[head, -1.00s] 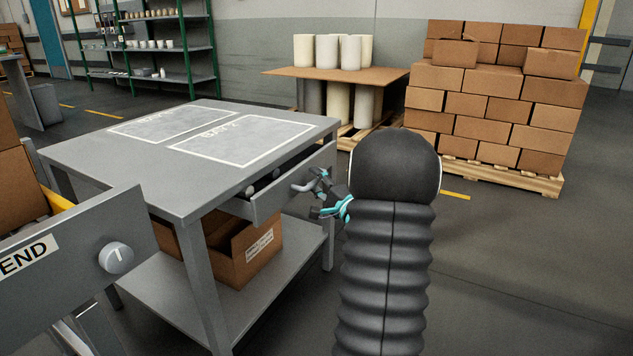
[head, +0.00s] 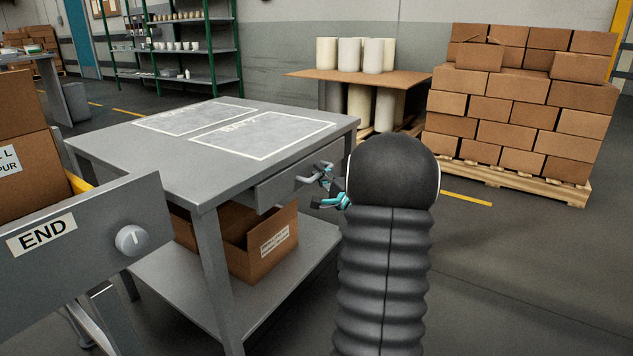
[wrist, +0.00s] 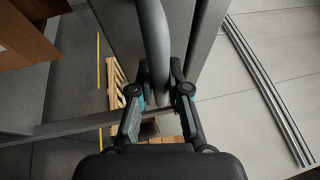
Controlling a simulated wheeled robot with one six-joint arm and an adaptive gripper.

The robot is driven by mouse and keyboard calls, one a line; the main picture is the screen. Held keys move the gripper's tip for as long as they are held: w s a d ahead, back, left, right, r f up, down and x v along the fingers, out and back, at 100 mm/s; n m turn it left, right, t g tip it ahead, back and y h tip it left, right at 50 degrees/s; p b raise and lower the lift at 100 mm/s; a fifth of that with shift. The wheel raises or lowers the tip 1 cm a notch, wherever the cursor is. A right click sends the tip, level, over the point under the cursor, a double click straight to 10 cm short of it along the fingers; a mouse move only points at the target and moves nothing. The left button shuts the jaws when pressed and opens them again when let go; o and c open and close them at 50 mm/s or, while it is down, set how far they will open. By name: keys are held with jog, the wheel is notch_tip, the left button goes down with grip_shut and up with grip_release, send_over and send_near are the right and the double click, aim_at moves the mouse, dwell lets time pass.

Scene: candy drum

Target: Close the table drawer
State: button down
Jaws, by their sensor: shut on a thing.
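The grey metal table (head: 185,155) stands left of the middle in the head view. The curved drawer handle (head: 314,174) sticks out from the front. My gripper (head: 326,190) is at the handle, partly hidden behind my own arm. In the wrist view the fingers of my gripper (wrist: 160,100) are on both sides of the handle (wrist: 155,45), shut on it.
An open cardboard box (head: 262,245) sits on the table's lower shelf (head: 290,275). A grey panel marked END (head: 90,235) with a knob stands at the left front. Stacked boxes (head: 510,110) on a pallet are at the back right. Floor at the right is clear.

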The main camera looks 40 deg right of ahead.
jog(key=c, duration=1.1)
grip_release()
jog(key=shift+w+a, duration=0.15)
jog(key=shift+w, duration=0.1)
jog(key=shift+c, duration=0.2)
jog(key=shift+s, duration=0.1)
jog(key=shift+s+f, duration=0.1)
jog(key=shift+s, duration=0.45)
jog(key=d+v, duration=0.1)
jog(key=v, duration=0.9)
jog(key=shift+s+a, duration=0.45)
jog(key=shift+f, duration=0.1)
